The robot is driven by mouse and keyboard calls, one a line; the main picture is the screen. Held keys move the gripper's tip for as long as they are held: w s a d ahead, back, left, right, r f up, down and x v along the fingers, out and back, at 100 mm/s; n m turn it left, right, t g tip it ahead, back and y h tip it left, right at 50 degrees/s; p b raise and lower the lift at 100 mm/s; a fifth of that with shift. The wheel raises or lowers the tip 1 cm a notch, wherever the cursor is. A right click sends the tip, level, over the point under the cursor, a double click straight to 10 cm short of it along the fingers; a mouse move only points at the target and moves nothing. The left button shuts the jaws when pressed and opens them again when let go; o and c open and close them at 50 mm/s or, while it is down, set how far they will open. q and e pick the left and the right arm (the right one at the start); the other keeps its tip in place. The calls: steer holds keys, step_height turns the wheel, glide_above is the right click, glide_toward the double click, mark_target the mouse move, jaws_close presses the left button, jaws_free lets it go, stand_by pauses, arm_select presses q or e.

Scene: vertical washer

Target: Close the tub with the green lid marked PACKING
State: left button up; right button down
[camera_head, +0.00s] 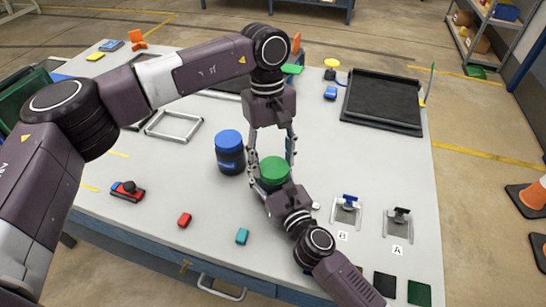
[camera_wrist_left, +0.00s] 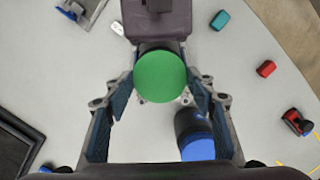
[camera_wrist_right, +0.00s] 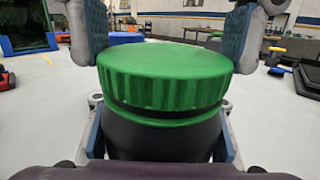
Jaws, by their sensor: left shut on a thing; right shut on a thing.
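The green lid (camera_head: 274,169) sits level on top of a dark tub (camera_wrist_right: 165,140), with a thin dark band and a green ring just below its rim in the right wrist view. No lettering is readable on either. My left gripper (camera_wrist_left: 162,80) reaches down from above, its fingers shut on opposite sides of the lid. My right gripper (camera_wrist_right: 162,150) is shut around the tub body from the front, below the lid. The tub stands upright; its base is hidden by my right gripper. I cannot tell whether the lid is fully seated.
A dark blue tub with a blue lid (camera_head: 229,140) stands close at the left. A red block (camera_head: 184,219), a teal block (camera_head: 242,236) and a red device (camera_head: 127,190) lie in front. Fixtures A (camera_head: 398,222) and B (camera_head: 346,212) are at right, a black tray (camera_head: 383,102) behind.

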arm_select(q)
steer(key=m, duration=0.4)
steer(key=shift+d+y, duration=0.1)
steer(key=shift+y, duration=0.2)
steer(key=m, duration=0.3)
steer(key=shift+m, duration=0.3)
steer(key=m+y, duration=0.1)
steer(key=m, duration=0.4)
steer(key=shift+d+m, duration=0.1)
steer(key=shift+m, duration=0.2)
steer(key=o, duration=0.7)
steer(key=shift+c, duration=0.2)
